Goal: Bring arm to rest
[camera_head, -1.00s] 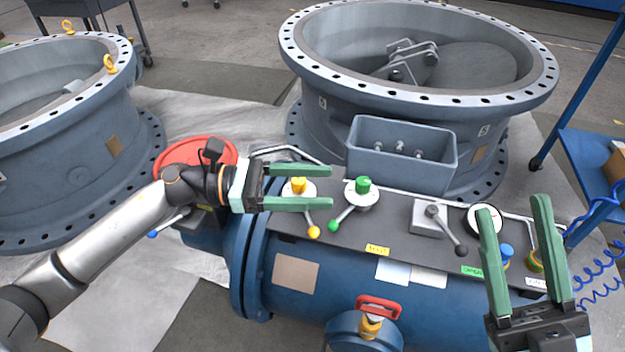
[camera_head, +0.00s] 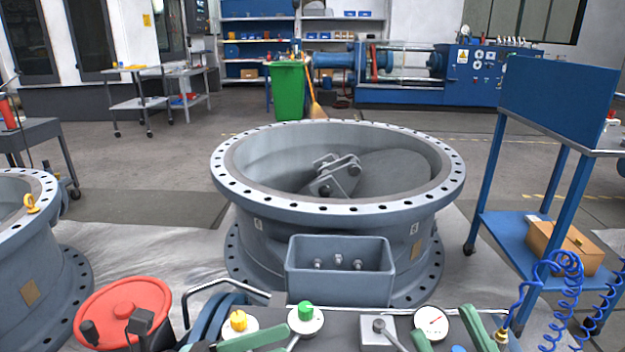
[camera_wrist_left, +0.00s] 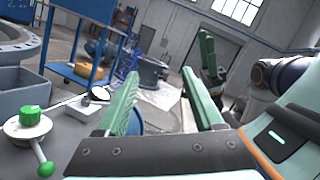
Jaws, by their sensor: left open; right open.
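My left gripper is at the bottom edge of the head view, mostly cut off, with one green finger (camera_head: 250,338) showing just below the yellow knob (camera_head: 238,322). In the left wrist view my left gripper (camera_wrist_left: 158,78) is open, with nothing between its fingers. My right gripper (camera_head: 442,322) is at the bottom right of the head view, its two green fingers spread apart and the rest cut off. It also shows beyond the left fingers in the wrist view (camera_wrist_left: 207,55). The green knob (camera_head: 306,312) stands on the panel; it shows at lower left in the wrist view (camera_wrist_left: 30,116).
The panel also carries a grey lever (camera_head: 379,328) and a gauge (camera_head: 431,322). A red handwheel (camera_head: 122,312) lies at left. A large valve body (camera_head: 250,225) with a grey box (camera_head: 340,285) stands behind.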

